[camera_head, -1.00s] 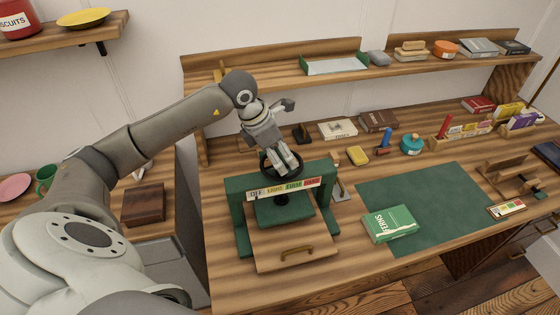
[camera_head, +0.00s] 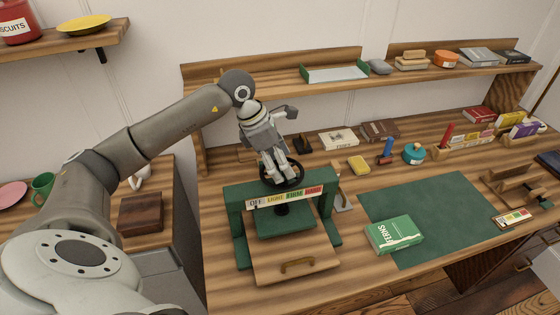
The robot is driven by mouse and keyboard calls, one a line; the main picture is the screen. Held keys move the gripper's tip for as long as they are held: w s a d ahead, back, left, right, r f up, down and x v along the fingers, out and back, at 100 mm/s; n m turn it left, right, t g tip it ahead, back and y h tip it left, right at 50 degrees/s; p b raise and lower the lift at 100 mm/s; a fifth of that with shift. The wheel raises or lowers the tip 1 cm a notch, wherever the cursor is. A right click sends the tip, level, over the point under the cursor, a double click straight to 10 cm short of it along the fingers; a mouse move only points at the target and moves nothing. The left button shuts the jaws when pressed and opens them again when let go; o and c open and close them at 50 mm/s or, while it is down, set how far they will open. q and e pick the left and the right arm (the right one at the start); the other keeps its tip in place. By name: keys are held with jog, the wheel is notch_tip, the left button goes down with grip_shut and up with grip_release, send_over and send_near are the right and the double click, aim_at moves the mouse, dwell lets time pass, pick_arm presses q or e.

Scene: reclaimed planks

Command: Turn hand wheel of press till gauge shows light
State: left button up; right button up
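The green press (camera_head: 237,222) stands at the left of the bench, with a wooden board and brass handle at its front. Its black hand wheel (camera_head: 299,180) sits on top. The gauge strip (camera_head: 285,197) along the front of the crossbeam reads OFF, LIGHT, FIRM, HARD; a small dark mark shows near OFF, too small to read surely. A dark green plate (camera_head: 284,222) hangs below on the screw. My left gripper (camera_head: 281,177) points down at the wheel, its fingers overlapping the rim; whether they grip it is unclear. My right gripper is not in view.
A green book (camera_head: 394,234) lies on the green mat (camera_head: 440,205) right of the press. A yellow block (camera_head: 358,164) and a small metal stand (camera_head: 342,200) are near the press's right side. A shelf (camera_head: 370,80) runs behind.

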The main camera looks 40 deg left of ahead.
pick_arm(q)
jog(key=o, duration=1)
jog(key=v, duration=1.2)
jog(key=shift+a, duration=0.1)
